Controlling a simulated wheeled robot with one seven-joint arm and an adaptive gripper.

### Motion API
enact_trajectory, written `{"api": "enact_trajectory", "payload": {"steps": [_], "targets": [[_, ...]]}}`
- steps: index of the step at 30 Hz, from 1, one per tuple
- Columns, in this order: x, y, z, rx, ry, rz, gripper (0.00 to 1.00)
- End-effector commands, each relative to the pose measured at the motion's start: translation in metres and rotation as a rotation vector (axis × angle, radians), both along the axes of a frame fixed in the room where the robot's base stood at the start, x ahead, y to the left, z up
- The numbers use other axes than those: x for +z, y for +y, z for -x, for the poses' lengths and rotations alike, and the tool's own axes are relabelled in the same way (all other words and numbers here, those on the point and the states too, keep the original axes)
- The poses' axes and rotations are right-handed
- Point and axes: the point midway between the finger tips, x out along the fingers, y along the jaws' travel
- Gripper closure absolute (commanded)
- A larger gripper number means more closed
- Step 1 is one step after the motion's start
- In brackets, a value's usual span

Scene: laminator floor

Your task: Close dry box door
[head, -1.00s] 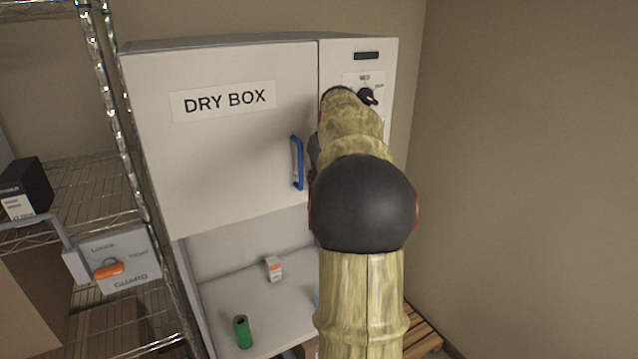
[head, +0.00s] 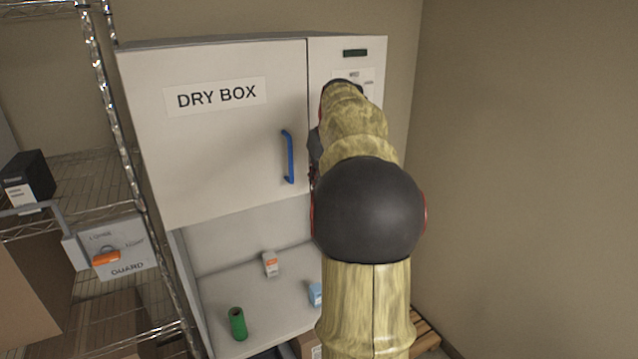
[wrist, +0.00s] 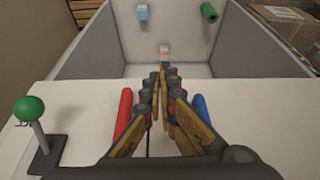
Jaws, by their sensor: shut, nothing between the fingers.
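The dry box door (head: 225,145) is a white panel with a "DRY BOX" label and a blue handle (head: 288,157) near its right edge. It looks flush with the control panel (head: 358,70) to its right, with only a thin seam. In the wrist view the blue handle (wrist: 205,118) lies right of my gripper (wrist: 162,74), and a red bar (wrist: 124,112) lies left. My gripper is shut and empty, its fingers over the white front, tips toward the open bay below. In the head view my arm hides most of the gripper.
Below the door, an open bay holds a green cylinder (head: 238,324), a small white-orange box (head: 270,264) and a blue item (head: 315,293). A green-knobbed post (wrist: 36,125) stands left in the wrist view. A wire rack (head: 95,180) stands left; bare wall is right.

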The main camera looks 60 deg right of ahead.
Motion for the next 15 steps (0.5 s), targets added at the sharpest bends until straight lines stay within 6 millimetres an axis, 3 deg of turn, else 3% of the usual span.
{"api": "enact_trajectory", "payload": {"steps": [15], "targets": [[0.072, 0.015, 0.026, -0.001, 0.002, -0.001, 1.0]]}}
